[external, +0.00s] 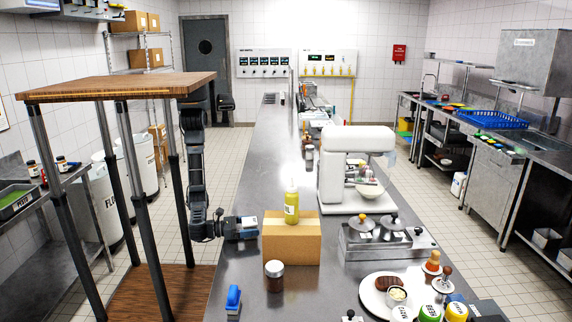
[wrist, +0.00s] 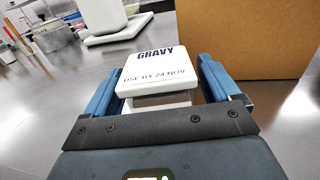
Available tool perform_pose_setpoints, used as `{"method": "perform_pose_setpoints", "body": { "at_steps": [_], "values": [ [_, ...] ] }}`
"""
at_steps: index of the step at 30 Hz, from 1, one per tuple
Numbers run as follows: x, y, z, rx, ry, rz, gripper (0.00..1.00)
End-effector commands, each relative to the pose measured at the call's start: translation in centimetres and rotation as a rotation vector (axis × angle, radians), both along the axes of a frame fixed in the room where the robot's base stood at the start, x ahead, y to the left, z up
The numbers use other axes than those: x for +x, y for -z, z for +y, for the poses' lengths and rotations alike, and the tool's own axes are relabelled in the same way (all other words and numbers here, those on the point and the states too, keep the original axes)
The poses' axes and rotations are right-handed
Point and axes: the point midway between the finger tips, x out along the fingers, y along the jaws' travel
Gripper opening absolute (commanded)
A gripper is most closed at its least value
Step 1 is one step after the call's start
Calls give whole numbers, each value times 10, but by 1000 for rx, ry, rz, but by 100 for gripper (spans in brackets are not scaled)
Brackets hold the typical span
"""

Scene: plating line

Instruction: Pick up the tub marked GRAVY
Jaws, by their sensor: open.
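The GRAVY tub (wrist: 158,72) has a white lid with black lettering, including "USE BY 24 NOV". In the wrist view it sits between the two blue fingers of my gripper (wrist: 163,80), which are apart on either side of it. The near part of the tub is partly hidden by the gripper. In the external view my gripper (external: 243,227) is low over the steel counter (external: 245,270), just left of a cardboard box (external: 291,245). The tub is hard to make out there. I cannot tell whether either finger touches it.
The cardboard box stands close on the right, with a yellow squeeze bottle (external: 291,205) on top. A dark jar (external: 274,275) and a blue-handled item (external: 233,298) stand in front. A white mixer (external: 348,168) is behind to the right.

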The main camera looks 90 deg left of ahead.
Motion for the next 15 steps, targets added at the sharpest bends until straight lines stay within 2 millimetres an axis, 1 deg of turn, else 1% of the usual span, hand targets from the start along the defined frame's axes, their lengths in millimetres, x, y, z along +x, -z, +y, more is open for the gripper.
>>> {"method": "perform_pose_setpoints", "body": {
  "at_steps": [1,4,11,12,15],
  "values": [
    [6,-1,1,0,0,0,89],
    [13,0,2,-1,1,0,89],
    [15,0,2,-1,2,0,89],
    [15,0,2,0,2,0,88],
    [15,0,2,0,2,0,79]
  ]
}}
